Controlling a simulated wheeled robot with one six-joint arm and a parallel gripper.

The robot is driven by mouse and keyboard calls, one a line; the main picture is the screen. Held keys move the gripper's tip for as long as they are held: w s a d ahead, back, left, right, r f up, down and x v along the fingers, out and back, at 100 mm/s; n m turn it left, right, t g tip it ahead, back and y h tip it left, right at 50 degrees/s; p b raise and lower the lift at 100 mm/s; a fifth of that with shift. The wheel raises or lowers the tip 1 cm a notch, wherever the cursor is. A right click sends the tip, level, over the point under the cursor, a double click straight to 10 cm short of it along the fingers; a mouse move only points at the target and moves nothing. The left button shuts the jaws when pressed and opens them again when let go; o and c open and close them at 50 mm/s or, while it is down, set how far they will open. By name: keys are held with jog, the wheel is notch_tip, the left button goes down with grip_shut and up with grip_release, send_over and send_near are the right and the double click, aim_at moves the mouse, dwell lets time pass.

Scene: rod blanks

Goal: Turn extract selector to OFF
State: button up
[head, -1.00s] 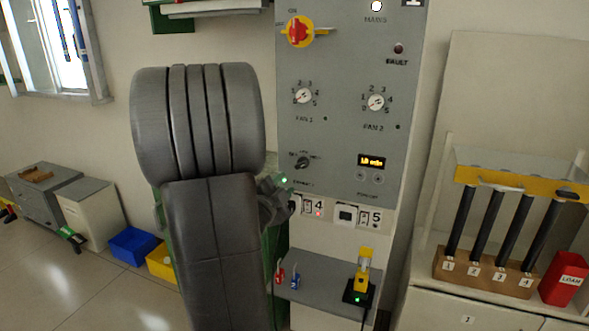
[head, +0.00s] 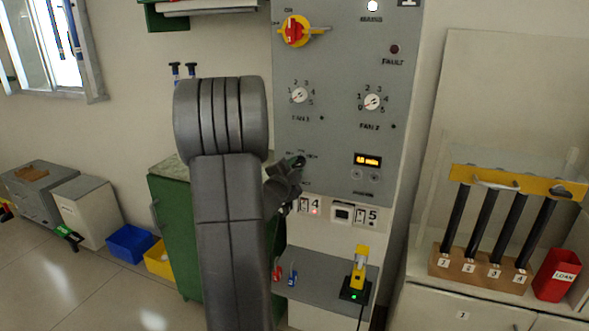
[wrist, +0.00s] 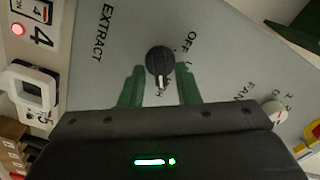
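The extract selector (wrist: 160,60) is a round black knob on the grey panel. In the wrist view its white pointer mark points down, beside a label partly hidden that ends in H. The OFF label (wrist: 184,42) is to the knob's upper right, and the EXTRACT label (wrist: 103,33) is to its left. My gripper (wrist: 160,70) is open, its two green fingers on either side of the knob's lower part with gaps visible; I cannot tell whether they reach its depth. In the head view my gripper (head: 290,172) is at the selector, largely covering it.
The grey panel (head: 335,130) also carries the red and yellow mains switch (head: 295,31), the fan 1 dial (head: 299,95), the fan 2 dial (head: 372,102) and an amber display (head: 367,160). A shelf (head: 325,280) below holds a yellow device (head: 359,265).

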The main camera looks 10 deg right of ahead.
grip_shut()
jog(key=shift+n, duration=0.4)
jog(key=n+p, duration=0.1)
jog(key=n, duration=0.3)
jog(key=shift+n+p, duration=0.3)
jog(key=n+p, duration=0.2)
jog(key=n, duration=0.4)
jog(key=shift+r, duration=0.1)
jog(key=n+p, duration=0.3)
jog(key=n, duration=0.3)
jog(key=shift+n, duration=0.4)
jog(key=n+p, duration=0.2)
jog(key=n, duration=0.3)
jog(key=shift+n, duration=0.3)
jog(key=shift+f, duration=0.2)
